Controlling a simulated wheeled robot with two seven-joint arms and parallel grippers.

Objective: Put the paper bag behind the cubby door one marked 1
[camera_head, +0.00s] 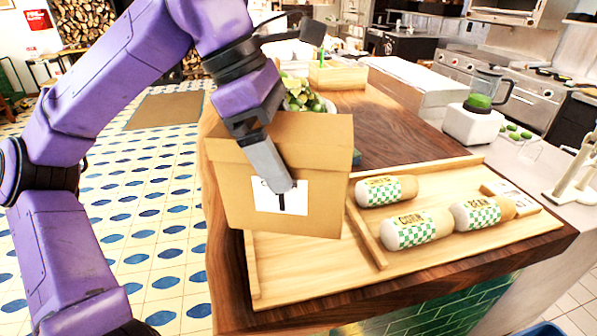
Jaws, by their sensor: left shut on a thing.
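The paper bag (235,190) is a tan, box-shaped bag with a folded top and a white label on its front. The label has a dark mark like a 1, partly covered by a finger. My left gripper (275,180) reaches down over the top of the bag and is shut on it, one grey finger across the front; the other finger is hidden. The bag is slightly tilted over the left part of a wooden tray (310,282); I cannot tell whether it touches the tray. No cubby door marked 1 is in view. My right gripper is not in view.
A blender (473,122) stands on the right counter. Tiled floor (150,200) lies left.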

